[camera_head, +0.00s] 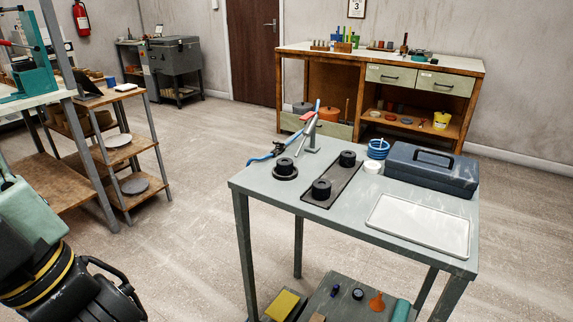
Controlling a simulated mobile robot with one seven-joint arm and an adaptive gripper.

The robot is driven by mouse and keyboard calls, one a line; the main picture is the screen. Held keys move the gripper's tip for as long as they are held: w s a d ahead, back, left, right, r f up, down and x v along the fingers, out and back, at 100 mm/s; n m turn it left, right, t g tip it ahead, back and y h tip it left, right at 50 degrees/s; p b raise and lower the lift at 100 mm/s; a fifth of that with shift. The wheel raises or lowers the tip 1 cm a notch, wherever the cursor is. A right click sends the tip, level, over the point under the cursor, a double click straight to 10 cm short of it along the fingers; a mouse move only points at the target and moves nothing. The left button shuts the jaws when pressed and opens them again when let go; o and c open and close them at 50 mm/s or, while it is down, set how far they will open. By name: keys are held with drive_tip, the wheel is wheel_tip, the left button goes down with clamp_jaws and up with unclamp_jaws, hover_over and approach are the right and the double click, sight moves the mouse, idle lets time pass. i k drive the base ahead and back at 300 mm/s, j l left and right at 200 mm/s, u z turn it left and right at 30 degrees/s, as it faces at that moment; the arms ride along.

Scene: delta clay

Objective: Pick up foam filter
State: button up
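Three short dark cylinders with a hole in the top, which look like foam filters, stand on the grey metal table (372,192). One dark cylinder (285,167) sits on a round black base at the left. The other two, a rear one (347,158) and a front one (321,189), sit on a long dark tray (333,178). I cannot tell which is meant. What looks like my gripper (118,292) shows partly at the lower left, well apart from the table. Its fingertips are not clear, and I see nothing held in it.
A white tray (420,225), a blue-grey toolbox (431,168), blue rings (378,148) and a white round item (371,167) share the table. A clamp stand (312,134) rises behind the cylinders. A shelf (125,155) stands left; the floor between is open.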

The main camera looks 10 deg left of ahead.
sight(285, 166)
drive_tip(key=j+z, duration=1.1)
drive_tip(key=i+l, duration=0.05)
drive_tip(key=l, duration=0.05)
